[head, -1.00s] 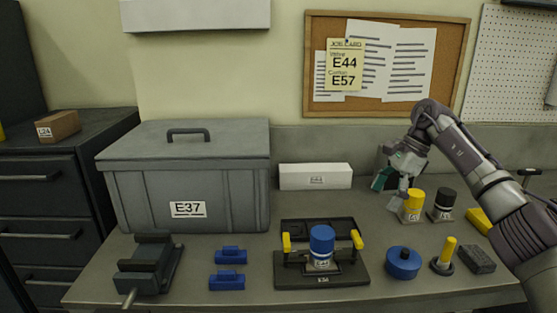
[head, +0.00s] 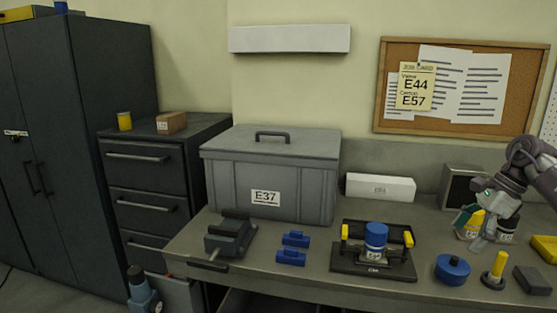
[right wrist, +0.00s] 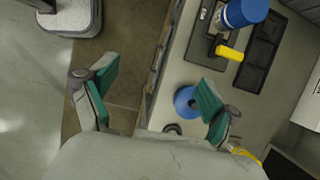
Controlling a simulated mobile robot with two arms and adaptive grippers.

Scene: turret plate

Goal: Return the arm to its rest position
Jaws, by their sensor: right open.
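My right gripper (head: 472,226) is open and empty. In the head view it hangs over the right part of the bench, in front of the yellow-topped canister (head: 476,217), partly covering it. In the right wrist view its two green-padded fingers (right wrist: 152,98) are spread wide, with nothing between them. The bench edge and floor show beyond them. A blue-capped cylinder (head: 375,241) labelled E44 stands upright in the black fixture (head: 372,272) with yellow clamps. My left gripper is not in view.
A blue disc (head: 452,269), a yellow-handled piece (head: 495,269) and a dark block (head: 532,280) lie near the front right. A grey lidded bin (head: 295,193), a vise (head: 231,236) and two blue parts (head: 292,248) are further left. Drawers (head: 150,180) stand beside the bench.

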